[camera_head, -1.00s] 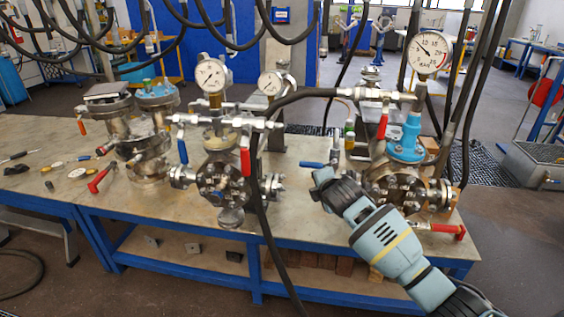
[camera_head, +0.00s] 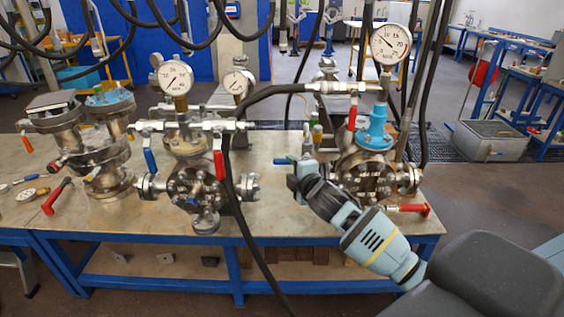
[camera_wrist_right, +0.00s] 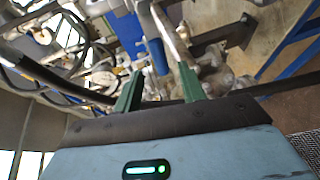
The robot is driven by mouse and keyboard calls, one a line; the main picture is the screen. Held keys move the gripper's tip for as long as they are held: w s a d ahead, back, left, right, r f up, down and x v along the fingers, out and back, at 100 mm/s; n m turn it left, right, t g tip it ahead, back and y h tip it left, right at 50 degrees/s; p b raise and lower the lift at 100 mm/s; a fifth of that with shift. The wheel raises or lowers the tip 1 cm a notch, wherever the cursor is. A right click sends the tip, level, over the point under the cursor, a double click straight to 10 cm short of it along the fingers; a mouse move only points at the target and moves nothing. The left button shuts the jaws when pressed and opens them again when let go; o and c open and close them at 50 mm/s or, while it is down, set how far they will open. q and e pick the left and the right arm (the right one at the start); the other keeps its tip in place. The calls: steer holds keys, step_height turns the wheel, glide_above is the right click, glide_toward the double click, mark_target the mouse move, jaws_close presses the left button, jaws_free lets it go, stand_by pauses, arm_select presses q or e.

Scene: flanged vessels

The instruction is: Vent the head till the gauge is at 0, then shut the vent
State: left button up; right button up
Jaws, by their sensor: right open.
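The right-hand vessel (camera_head: 370,178) stands on the bench with a blue fitting (camera_head: 375,130) on its head. A large round gauge (camera_head: 390,43) stands above it; its needle is too small to read surely. A blue-handled lever (camera_head: 285,161) sticks out left of this vessel. My right gripper (camera_head: 297,174) is at the vessel's left side, close by that lever. In the wrist view, my right gripper (camera_wrist_right: 159,84) is open, and a blue handle (camera_wrist_right: 157,56) lies just beyond and between its fingertips, not clasped. Which valve is the vent I cannot tell. My left gripper is out of view.
The middle vessel (camera_head: 195,185) carries its own gauge (camera_head: 176,78), a red lever (camera_head: 218,163) and a blue lever (camera_head: 150,162). A black hose (camera_head: 240,180) hangs in front of the bench. A red lever (camera_head: 408,208) juts out at the right vessel's lower right.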

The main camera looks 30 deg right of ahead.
mark_target(285, 163)
steer(key=shift+x, duration=3.25)
jaws_close()
